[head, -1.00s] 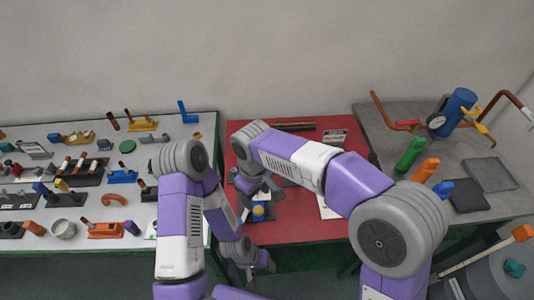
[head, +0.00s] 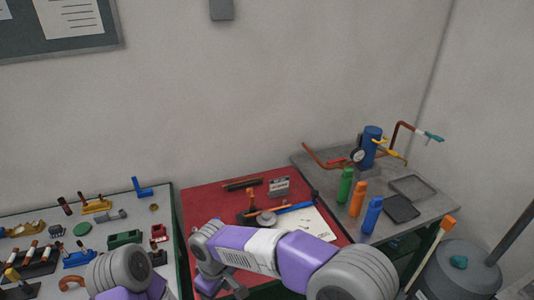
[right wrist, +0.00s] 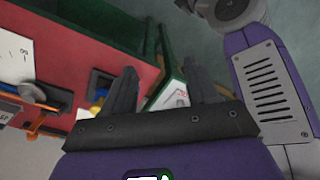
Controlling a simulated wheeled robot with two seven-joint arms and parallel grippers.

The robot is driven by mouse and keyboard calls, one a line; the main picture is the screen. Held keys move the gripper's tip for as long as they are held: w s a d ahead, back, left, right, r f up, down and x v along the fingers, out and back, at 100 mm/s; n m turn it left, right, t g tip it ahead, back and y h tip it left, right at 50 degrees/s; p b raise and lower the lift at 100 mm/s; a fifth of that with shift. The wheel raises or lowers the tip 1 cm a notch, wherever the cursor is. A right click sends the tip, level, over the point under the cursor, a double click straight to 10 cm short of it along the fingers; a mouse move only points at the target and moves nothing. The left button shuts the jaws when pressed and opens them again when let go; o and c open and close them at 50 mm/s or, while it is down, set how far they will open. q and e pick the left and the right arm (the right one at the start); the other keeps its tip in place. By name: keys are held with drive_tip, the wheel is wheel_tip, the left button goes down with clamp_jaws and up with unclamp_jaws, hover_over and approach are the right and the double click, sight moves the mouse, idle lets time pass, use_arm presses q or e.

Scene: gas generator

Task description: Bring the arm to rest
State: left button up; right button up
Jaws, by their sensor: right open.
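My right arm (head: 250,249) enters the head view from the lower right. It reaches left across the front of the red table, and its wrist bends down near the table's front left corner. In the right wrist view my right gripper (right wrist: 162,82) has its two dark fingers spread apart, with nothing between them. My left arm (head: 122,272) shows only as a grey joint and a purple link at the bottom left of the head view. My left gripper is out of frame.
The red table (head: 200,195) holds a white paper, a blue tool and small parts. A left table (head: 95,238) carries several coloured parts. A grey table (head: 430,210) at right holds a blue cylinder (head: 371,145) and bottles. A grey drum (head: 455,275) stands at the lower right.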

drive_tip(key=d+f+m+g+y, duration=0.1)
drive_tip(key=d+f+m+y, duration=0.3)
drive_tip(key=f, duration=0.6)
drive_tip(key=d+f+m+h, duration=0.1)
drive_tip(key=d+f+m, duration=0.1)
drive_tip(key=d+f, duration=0.6)
use_arm(q)
drive_tip(key=shift+w+f, duration=0.4)
drive_tip(key=shift+w, duration=0.35)
use_arm(e)
drive_tip(key=s+d+f+m+t, duration=0.1)
drive_tip(key=s+d+f+m, duration=0.7)
drive_tip(key=s+d+f, duration=0.1)
drive_tip(key=shift+d+f+m+t+y, duration=0.3)
drive_tip(key=shift+d+f+m+t, duration=0.1)
drive_tip(key=shift+d+f, duration=0.3)
